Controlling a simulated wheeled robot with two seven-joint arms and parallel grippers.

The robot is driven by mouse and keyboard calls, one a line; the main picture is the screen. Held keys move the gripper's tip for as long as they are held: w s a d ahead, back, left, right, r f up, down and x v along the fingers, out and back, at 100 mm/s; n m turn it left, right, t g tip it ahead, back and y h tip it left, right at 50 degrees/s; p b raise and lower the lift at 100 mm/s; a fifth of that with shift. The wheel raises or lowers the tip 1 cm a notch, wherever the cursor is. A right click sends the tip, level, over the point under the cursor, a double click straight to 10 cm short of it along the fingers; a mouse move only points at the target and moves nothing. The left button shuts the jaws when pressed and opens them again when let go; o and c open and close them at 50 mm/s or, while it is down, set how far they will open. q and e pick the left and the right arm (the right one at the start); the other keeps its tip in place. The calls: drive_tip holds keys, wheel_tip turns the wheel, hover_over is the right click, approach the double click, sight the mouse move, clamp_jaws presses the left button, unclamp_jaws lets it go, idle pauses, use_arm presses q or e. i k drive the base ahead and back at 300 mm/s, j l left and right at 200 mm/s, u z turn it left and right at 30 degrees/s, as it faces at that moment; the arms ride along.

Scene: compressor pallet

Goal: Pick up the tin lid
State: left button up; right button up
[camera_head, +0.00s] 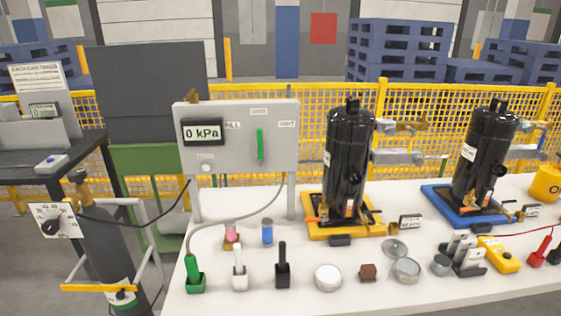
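A flat grey metal disc (395,248), which looks like the tin lid, lies on the white table right of centre. A round grey tin (406,270) sits just in front of it. I cannot tell whether the two touch. A paler round white-topped piece (328,278) stands farther left near the front of the table. Neither of my grippers shows in the head view, so nothing is seen holding the disc.
A black compressor on a yellow base (342,231) stands behind the disc; another on a blue base (466,205) stands right. A brown block (368,272) is left of the tin. A small grey cylinder (441,265) and a yellow meter (498,255) are to the right.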

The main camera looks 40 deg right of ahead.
sight(394, 248)
drive_tip(key=z, duration=2)
drive_tip(key=i+u, duration=0.15)
drive_tip(key=i, duration=0.3)
drive_tip(key=i+l+u, duration=0.15)
drive_tip(key=i, duration=0.25)
